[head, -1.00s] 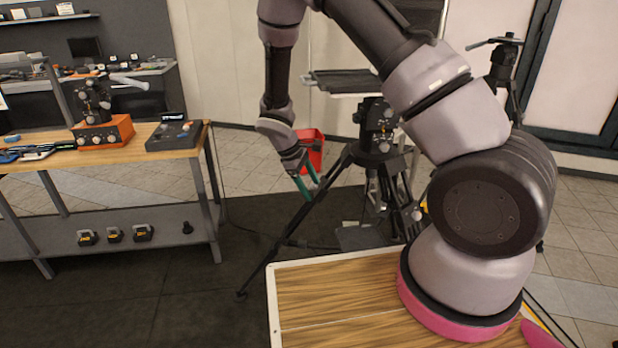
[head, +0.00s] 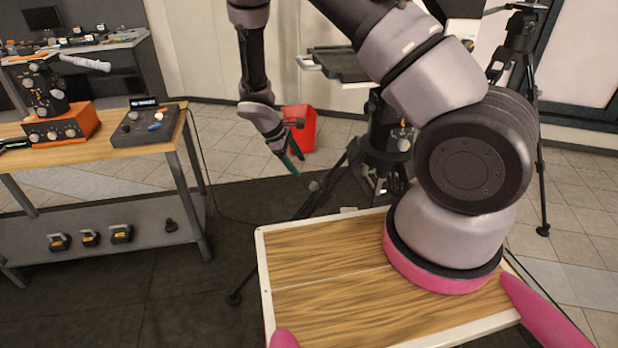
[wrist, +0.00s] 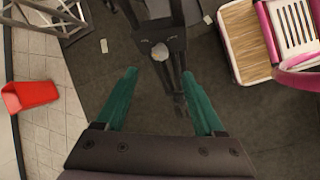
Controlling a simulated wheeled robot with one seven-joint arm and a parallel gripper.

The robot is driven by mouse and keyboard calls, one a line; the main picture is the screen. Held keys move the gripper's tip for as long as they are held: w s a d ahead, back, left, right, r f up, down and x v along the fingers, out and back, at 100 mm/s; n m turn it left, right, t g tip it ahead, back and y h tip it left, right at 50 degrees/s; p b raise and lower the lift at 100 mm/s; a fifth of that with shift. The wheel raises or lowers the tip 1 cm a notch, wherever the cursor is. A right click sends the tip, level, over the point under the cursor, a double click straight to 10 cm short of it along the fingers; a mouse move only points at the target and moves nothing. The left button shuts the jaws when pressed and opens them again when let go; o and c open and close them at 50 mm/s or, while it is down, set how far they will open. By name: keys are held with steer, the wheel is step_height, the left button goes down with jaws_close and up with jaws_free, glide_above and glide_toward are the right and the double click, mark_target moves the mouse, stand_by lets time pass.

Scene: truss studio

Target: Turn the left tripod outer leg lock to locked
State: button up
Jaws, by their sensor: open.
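The tripod (head: 388,140) stands behind my wooden deck, partly hidden by my arm in the head view. Its left leg (head: 325,190) slants down and left to a foot on the dark floor. In the wrist view a round pale knob (wrist: 160,51) sits on a dark leg bracket (wrist: 160,38), beyond and between my fingers. I take it to be the leg lock; its lock setting is too small to read. My gripper (wrist: 162,95) is open, with green fingers apart and nothing between them. In the head view my gripper (head: 292,165) hangs left of the tripod, pointing down.
A red bin (head: 300,130) stands on the floor behind my gripper. A workbench (head: 160,145) with an orange device (head: 62,126) and a control box (head: 145,124) is on the left.

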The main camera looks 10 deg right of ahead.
mark_target(312, 184)
steer(key=x, duration=1)
steer(key=shift+d+f, duration=0.1)
steer(key=shift+f, duration=0.05)
steer(key=shift+c, duration=0.3)
jaws_close()
steer(key=shift+s, duration=0.1)
